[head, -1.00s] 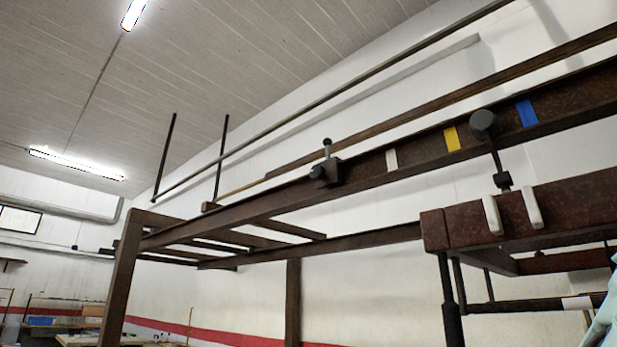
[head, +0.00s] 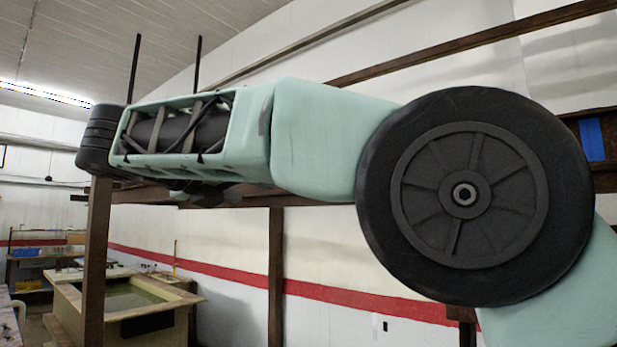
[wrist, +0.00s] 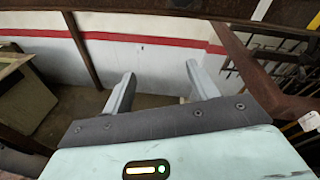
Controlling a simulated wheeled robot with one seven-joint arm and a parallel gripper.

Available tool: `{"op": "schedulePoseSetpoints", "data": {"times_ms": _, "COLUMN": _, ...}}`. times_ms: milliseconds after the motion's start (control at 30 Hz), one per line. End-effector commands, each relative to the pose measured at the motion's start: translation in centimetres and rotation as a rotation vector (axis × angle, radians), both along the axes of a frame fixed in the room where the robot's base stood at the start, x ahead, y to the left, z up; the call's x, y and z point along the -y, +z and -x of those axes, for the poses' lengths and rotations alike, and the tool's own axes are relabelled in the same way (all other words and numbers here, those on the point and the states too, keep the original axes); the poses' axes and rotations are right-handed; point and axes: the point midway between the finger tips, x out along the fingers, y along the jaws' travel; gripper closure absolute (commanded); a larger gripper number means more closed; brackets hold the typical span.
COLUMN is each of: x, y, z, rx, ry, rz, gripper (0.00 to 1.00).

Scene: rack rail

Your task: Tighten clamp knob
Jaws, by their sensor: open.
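The clamp and its knob are not visible in either current view; my arm covers most of the rail in the head view. A short piece of the brown rail with a blue tape mark (head: 591,139) shows at the right of the head view. In the wrist view the brown rail (wrist: 190,7) crosses the top edge, with a white mark (wrist: 262,10) on it. My gripper (wrist: 160,82) is open in the wrist view, its two grey fingers wide apart with nothing between them. In the head view my gripper cannot be made out.
A brown post (head: 275,270) stands below my arm in the head view. A greenish tank (head: 70,318) stands on the floor at lower left. In the wrist view a brown beam (wrist: 245,70) slants down close to the right finger, with dark rods beyond it.

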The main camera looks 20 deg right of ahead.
Motion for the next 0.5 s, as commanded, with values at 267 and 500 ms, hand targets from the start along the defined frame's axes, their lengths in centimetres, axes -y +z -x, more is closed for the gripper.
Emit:
{"op": "schedulePoseSetpoints", "data": {"times_ms": 267, "x": -0.6, "y": 6.4, "z": 2.4, "rx": 0.034, "ry": -0.093, "rz": 0.164, "gripper": 0.41}}
{"op": "schedulePoseSetpoints", "data": {"times_ms": 500, "x": 2.2, "y": 6.6, "z": 0.8, "rx": 0.033, "ry": -0.099, "rz": 0.168, "gripper": 0.41}}
